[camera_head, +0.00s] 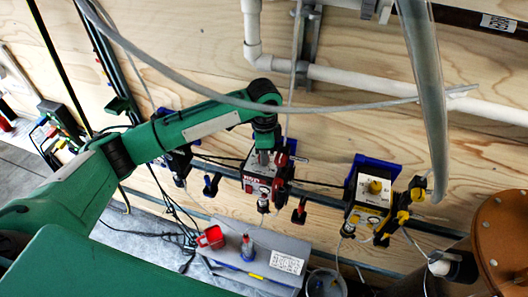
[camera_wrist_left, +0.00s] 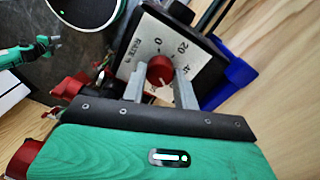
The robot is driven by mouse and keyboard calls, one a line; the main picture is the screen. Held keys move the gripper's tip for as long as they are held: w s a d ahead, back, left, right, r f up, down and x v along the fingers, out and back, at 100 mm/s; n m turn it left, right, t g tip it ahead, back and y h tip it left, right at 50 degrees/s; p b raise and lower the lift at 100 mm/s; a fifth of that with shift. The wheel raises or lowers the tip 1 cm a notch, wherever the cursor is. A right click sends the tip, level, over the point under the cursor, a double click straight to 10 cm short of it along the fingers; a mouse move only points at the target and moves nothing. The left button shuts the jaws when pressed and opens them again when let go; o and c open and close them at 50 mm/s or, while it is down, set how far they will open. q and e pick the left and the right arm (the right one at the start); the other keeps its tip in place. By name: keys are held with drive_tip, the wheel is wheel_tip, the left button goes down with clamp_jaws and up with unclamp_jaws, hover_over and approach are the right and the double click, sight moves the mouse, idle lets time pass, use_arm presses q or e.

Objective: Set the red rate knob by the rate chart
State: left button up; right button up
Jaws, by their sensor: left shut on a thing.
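The red rate knob (camera_wrist_left: 160,70) sits on a white dial plate (camera_wrist_left: 182,50) marked RATE, with numbers around it, on the front of a pump unit. My left gripper (camera_wrist_left: 160,84) is shut on the knob, one finger on each side. In the head view my left gripper (camera_head: 264,156) reaches the red-fronted pump (camera_head: 262,182) on the wall, and its hand hides the knob there. A white printed card (camera_head: 287,262), whose text is too small to read, lies on the grey case below. A small green arm part (camera_wrist_left: 28,52), perhaps my right arm, shows in the wrist view.
A second pump with a yellow knob (camera_head: 375,187) hangs to the right. A bucket (camera_head: 326,284) and a rusty drum (camera_head: 503,240) stand at lower right. A clear hose (camera_head: 424,90) hangs in front of the wall.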

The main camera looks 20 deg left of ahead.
use_arm(q)
drive_tip(key=m, duration=0.4)
drive_tip(key=shift+r, duration=0.1)
drive_tip(key=shift+m, duration=2.2)
drive_tip(key=o, duration=1)
drive_tip(key=shift+c, duration=0.2)
